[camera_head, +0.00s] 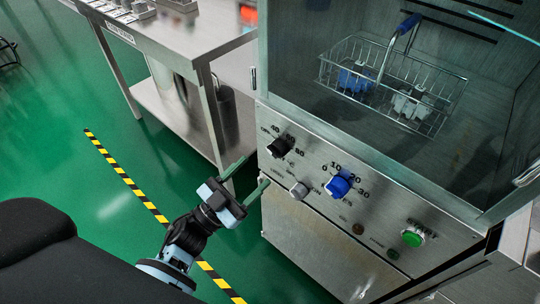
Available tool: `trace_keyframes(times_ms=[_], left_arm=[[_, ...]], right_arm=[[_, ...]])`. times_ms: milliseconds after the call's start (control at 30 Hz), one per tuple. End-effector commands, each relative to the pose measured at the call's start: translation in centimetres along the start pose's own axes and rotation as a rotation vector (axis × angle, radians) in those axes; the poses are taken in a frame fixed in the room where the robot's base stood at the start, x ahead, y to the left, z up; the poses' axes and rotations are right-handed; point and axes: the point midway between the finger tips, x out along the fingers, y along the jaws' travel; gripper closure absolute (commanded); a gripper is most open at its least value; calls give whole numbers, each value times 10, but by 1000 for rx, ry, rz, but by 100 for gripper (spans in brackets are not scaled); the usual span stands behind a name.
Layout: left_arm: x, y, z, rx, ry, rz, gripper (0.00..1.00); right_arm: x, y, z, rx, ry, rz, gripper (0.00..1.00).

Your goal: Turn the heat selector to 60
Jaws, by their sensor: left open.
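The washer's front panel (320,170) is brushed metal. A black knob (278,148), which looks like the heat selector, is at its upper left with small numbers around it. Its exact setting is too small to read. My left gripper (258,169) is open and empty, just left of and below the black knob. Its two greenish fingers are spread and point up and right toward the panel, apart from the knob. My right gripper is out of view.
Above, a wire basket (440,85) stands in the chamber. A metal table (205,50) stands close on the left. Open green floor (70,200) lies left.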

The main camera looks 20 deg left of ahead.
Motion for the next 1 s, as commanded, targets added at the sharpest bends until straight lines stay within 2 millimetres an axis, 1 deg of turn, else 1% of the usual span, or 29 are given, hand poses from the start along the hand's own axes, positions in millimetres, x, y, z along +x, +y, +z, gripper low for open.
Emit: trace_keyframes(times_ms=[33,200,400,533,800,1000], left_arm=[[9,0,-2,1,4,0,42],[36,0,-2,1,4,-1,42],[57,0,-1,0,2,-1,42],[63,0,0,1,0,0,42],[64,0,0,1,0,0,42],[64,0,0,1,0,0,68]], right_arm=[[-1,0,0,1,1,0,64],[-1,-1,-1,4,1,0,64],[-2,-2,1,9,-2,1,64],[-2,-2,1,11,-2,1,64],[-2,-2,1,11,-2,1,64],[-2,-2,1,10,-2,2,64]])
